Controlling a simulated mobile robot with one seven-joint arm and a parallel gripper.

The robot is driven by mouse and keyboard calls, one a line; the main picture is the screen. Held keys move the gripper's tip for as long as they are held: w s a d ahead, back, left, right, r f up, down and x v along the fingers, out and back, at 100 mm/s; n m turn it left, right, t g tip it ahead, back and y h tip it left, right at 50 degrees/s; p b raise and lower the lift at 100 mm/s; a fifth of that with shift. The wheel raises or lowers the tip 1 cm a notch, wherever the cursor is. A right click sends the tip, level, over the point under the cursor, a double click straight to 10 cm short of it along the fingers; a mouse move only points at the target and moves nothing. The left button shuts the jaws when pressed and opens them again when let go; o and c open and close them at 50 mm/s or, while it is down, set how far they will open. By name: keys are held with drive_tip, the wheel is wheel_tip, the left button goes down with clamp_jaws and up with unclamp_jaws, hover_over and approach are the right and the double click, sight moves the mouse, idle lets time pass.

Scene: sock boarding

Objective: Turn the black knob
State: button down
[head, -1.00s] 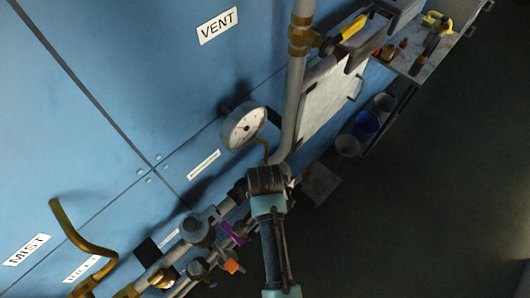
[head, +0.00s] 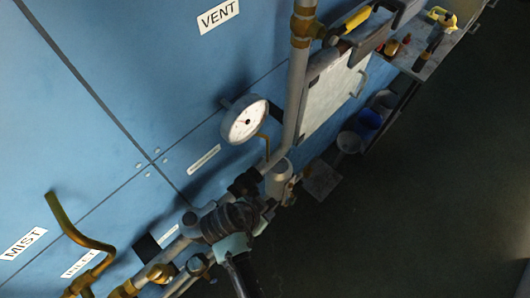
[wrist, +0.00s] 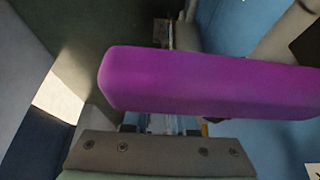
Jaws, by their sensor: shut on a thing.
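A dark rounded part (head: 243,185), which may be the black knob, sits on the pipe below the gauge in the head view. My dark wrist and hand lie just below and left of it, against the valves, and hide much of them. In the wrist view a purple bar (wrist: 210,82) crosses close in front of the camera and runs off the right edge. My gripper (wrist: 161,122) shows below the bar. The bar hides its fingertips and what they are shut on. I cannot make out a black knob in the wrist view.
A round gauge (head: 244,120) and a grey pipe (head: 297,80) stand out from the blue panel. A bent brass pipe (head: 80,240) is at the lower left. A shelf with tools (head: 430,55) and several buckets (head: 368,119) are at the upper right. The dark floor is clear.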

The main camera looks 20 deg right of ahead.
drive_tip(key=shift+h, duration=0.4)
drive_tip(key=c, duration=0.7)
unclamp_jaws()
drive_tip(key=shift+r, duration=0.1)
drive_tip(key=b+v, duration=0.2)
drive_tip(key=v, duration=1.1)
drive_tip(key=shift+s, duration=0.15)
